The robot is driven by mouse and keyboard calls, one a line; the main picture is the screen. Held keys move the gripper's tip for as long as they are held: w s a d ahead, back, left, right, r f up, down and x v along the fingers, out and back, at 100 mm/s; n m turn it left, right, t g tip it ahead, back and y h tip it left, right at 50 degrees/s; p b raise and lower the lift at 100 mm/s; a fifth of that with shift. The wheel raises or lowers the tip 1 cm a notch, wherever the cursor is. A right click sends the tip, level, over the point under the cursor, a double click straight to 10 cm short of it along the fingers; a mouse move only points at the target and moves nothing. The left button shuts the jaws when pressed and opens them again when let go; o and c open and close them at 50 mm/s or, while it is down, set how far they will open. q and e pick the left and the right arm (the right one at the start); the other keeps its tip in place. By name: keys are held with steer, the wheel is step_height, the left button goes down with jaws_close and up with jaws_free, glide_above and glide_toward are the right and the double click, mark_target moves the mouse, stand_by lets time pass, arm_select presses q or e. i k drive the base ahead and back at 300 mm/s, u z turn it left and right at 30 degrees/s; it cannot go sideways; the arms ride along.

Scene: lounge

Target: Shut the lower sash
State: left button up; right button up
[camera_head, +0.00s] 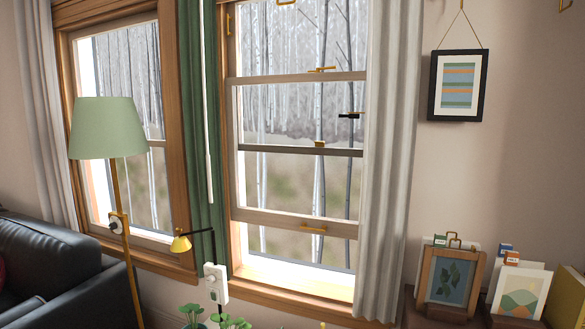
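The window (233,180) on the right has a wooden frame and is partly covered by curtains. Its lower sash is raised: the bottom rail (270,218), with a brass handle (313,229), stands clearly above the wooden sill (290,292), leaving an open gap. A rail with a brass latch (321,69) crosses higher up, and a darker rail (290,150) with a small brass piece crosses between. A small black and brass fitting (350,115) sits near the right curtain edge. Neither of my grippers is in view.
A green curtain (203,130) and pale curtain (390,160) flank the window. A floor lamp (107,128) and dark sofa (50,270) stand left. A small yellow lamp (181,243), power strip (216,283) and plant (232,322) are low in front. Framed pictures (448,278) stand right.

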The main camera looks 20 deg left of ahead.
mark_target(338, 228)
steer(key=u, duration=0.85)
steer(key=i, duration=1.15)
steer(key=z, duration=0.65)
